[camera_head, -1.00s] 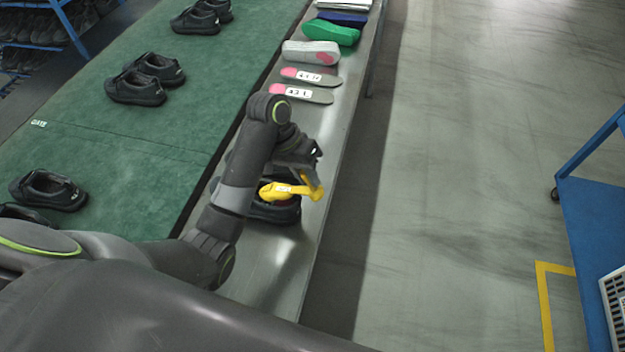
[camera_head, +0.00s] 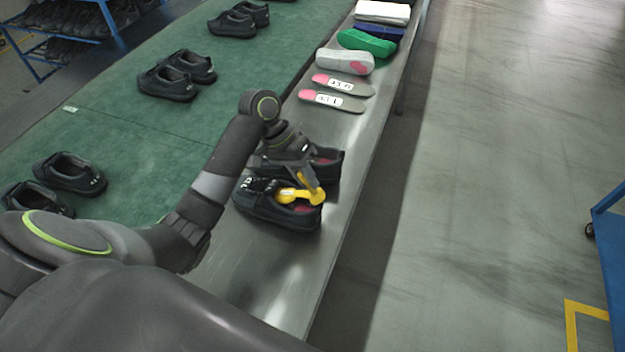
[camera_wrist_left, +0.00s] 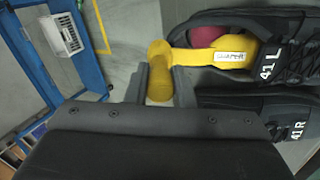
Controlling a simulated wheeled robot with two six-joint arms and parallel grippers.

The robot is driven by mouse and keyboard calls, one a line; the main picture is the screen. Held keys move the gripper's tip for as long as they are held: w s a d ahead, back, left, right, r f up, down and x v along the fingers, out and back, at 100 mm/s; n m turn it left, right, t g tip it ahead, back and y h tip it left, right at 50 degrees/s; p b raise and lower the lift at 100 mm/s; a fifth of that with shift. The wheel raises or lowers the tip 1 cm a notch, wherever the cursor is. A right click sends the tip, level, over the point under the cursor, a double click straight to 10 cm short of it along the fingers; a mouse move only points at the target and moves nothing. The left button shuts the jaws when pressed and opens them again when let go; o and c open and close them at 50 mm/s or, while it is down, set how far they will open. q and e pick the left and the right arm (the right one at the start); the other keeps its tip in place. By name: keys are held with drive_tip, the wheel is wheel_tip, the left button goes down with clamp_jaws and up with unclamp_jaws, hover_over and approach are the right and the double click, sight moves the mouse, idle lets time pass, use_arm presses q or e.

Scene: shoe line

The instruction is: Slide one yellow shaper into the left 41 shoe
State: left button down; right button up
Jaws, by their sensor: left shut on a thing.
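The black left shoe, marked 41 L in the left wrist view (camera_wrist_left: 298,58), is the nearer shoe of the pair (camera_head: 262,208) on the metal bench strip. The right shoe, marked 41 R (camera_wrist_left: 235,102), lies beside it, farther away in the head view (camera_head: 326,161). My left gripper (camera_head: 314,190) is shut on the knob end of a yellow shaper (camera_head: 291,195). In the left wrist view the gripper (camera_wrist_left: 158,82) grips that knob, and the labelled shaper body (camera_wrist_left: 205,58) lies in the opening of the left shoe. Its front end reaches toward the laces. My right gripper is not in view.
Insoles (camera_head: 332,101), a grey-pink form (camera_head: 345,62), a green form (camera_head: 366,43) and blue and white items lie farther up the strip. Several black shoes stand on the green mat (camera_head: 130,140). A blue cart (camera_head: 612,240) stands right, across clear floor.

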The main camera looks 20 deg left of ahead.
sight(302, 194)
use_arm(q)
drive_tip(key=shift+a+f+b, duration=0.25)
drive_tip(key=shift+a+b, duration=0.1)
drive_tip(key=shift+a, duration=0.15)
drive_tip(key=shift+a+f+b, duration=0.2)
drive_tip(key=shift+a+b, duration=0.15)
drive_tip(key=shift+a, duration=0.1)
drive_tip(key=shift+a+f, duration=0.1)
drive_tip(key=shift+a+f+y, duration=0.15)
drive_tip(key=shift+f+y, duration=0.1)
drive_tip(key=shift+y, duration=0.05)
drive_tip(key=shift+d+f+y, duration=0.2)
drive_tip(key=shift+f+y, duration=0.2)
drive_tip(key=shift+f, duration=0.2)
drive_tip(key=shift+d+f+y+p, duration=0.3)
drive_tip(key=shift+f+y+p, duration=0.25)
drive_tip(key=shift+f+y, duration=0.1)
drive_tip(key=shift+d+f+y, duration=0.2)
drive_tip(key=shift+f+y, duration=0.35)
drive_tip(key=shift+f, duration=0.4)
drive_tip(key=shift+d+f+y, duration=0.1)
drive_tip(key=shift+f+y, duration=0.3)
drive_tip(key=shift+f, duration=0.2)
drive_tip(key=shift+d+f+y, duration=0.1)
drive_tip(key=shift+f+y, duration=0.2)
drive_tip(key=shift+f, duration=0.05)
